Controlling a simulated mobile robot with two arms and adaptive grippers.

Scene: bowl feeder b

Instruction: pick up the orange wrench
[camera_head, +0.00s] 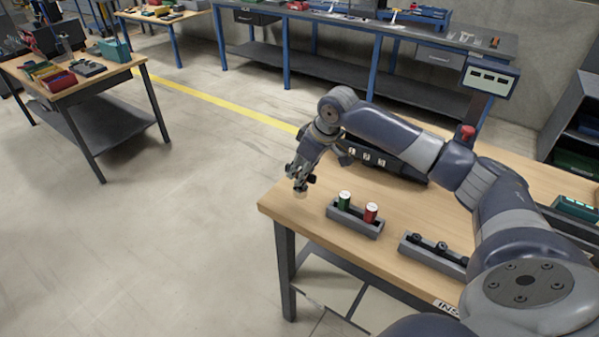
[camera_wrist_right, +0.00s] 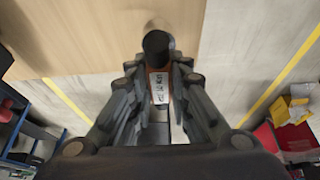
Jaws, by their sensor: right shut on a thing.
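My right gripper (camera_head: 300,183) is over the far left corner of the workbench, fingers down. In the right wrist view its fingers (camera_wrist_right: 158,85) are closed around a small upright thing with a round black end, a narrow orange edge and a pale grey marked face. This looks like the orange wrench (camera_wrist_right: 157,45), but the fingers hide most of its body. In the head view it is too small to make out clearly, and I cannot tell whether it touches the bench top. My left gripper is not in view.
On the workbench (camera_head: 285,203), a grey holder (camera_head: 352,226) carries a green and a red cylinder. A second grey rack (camera_head: 420,252) holds black parts. A dark unit (camera_head: 400,168) stands behind the arm. Another table (camera_head: 125,73) is at upper left, with open floor between.

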